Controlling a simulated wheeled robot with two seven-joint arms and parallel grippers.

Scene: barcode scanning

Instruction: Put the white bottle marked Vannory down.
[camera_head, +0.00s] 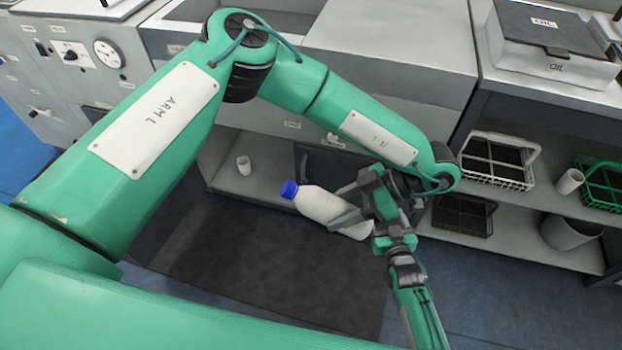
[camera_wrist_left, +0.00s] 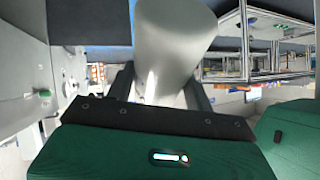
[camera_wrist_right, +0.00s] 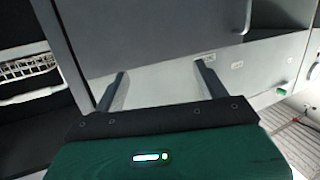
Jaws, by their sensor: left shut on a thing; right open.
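The white bottle (camera_head: 320,205) with a blue cap (camera_head: 289,189) is held in the air, tilted, its cap toward the left in the head view. My left gripper (camera_head: 348,206) is shut on the bottle's body. In the left wrist view the pale bottle (camera_wrist_left: 175,40) rises between the fingers, and its top is cut off by the frame. No marking on it can be read. My right gripper (camera_wrist_right: 162,82) is open and empty in the right wrist view, facing a grey cabinet front.
A small white cup (camera_head: 244,166) stands on the left shelf. A dark mat (camera_head: 260,265) covers the floor below.

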